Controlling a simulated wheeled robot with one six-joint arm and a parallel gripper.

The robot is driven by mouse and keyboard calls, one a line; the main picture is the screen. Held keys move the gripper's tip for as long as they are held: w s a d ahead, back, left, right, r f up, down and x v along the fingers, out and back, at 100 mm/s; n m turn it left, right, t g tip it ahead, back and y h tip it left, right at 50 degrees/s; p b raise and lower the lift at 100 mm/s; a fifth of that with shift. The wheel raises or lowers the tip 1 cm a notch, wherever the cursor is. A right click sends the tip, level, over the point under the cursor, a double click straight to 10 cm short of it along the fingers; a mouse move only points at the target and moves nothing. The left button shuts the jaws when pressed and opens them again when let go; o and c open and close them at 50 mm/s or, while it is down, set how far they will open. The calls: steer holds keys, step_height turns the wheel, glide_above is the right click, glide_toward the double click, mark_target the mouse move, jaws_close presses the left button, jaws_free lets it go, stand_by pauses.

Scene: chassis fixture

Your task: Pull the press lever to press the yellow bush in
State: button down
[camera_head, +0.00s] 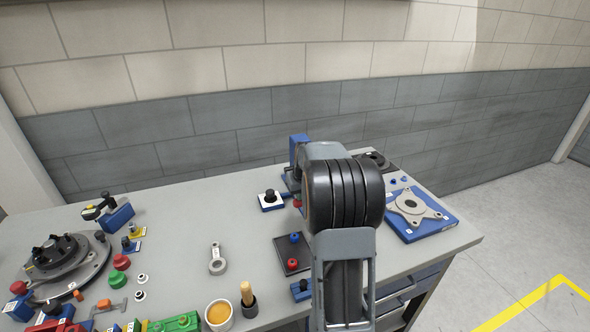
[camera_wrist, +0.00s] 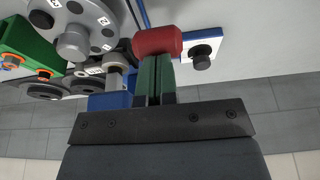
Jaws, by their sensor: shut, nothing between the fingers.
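The press shows in the head view as a blue upright (camera_head: 298,148) at the back of the bench, mostly hidden behind my arm. In the wrist view a red cylindrical grip (camera_wrist: 157,41), which looks like the press lever's handle, lies across the tips of my gripper (camera_wrist: 156,62). The green fingers are together with nothing between them. They overlap the grip's lower edge in the picture; I cannot tell whether they touch it. The yellow bush cannot be made out at the press. In the head view my gripper is hidden behind my arm.
A blue-and-white block with a black knob (camera_wrist: 202,56) stands right of the grip. A grey disc (camera_wrist: 75,42) and a green block (camera_wrist: 25,48) are to its left. A blue tray (camera_head: 436,228) with a metal plate lies on the bench's right; a dark mat (camera_head: 283,251) lies left of my arm.

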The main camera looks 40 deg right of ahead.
steer(key=shift+f, duration=0.2)
steer(key=shift+w+f+b, duration=0.1)
steer(key=shift+f+b, duration=0.3)
steer(key=shift+f, duration=0.15)
stand_by(0.4)
steer(key=shift+w+d+p+v, duration=0.15)
steer(key=shift+p+v, duration=0.5)
steer(key=shift+v, duration=0.45)
steer(key=shift+w+p+v, duration=0.15)
steer(key=shift+p+v, duration=0.55)
steer(key=shift+v, duration=0.4)
steer(key=shift+w+d+p+v, duration=0.15)
steer(key=shift+p+v, duration=0.5)
steer(key=shift+v, duration=0.45)
step_height(320, 180, up, 11)
steer(key=w+p, duration=0.1)
steer(key=p, duration=0.7)
steer(key=shift+w+f, duration=0.1)
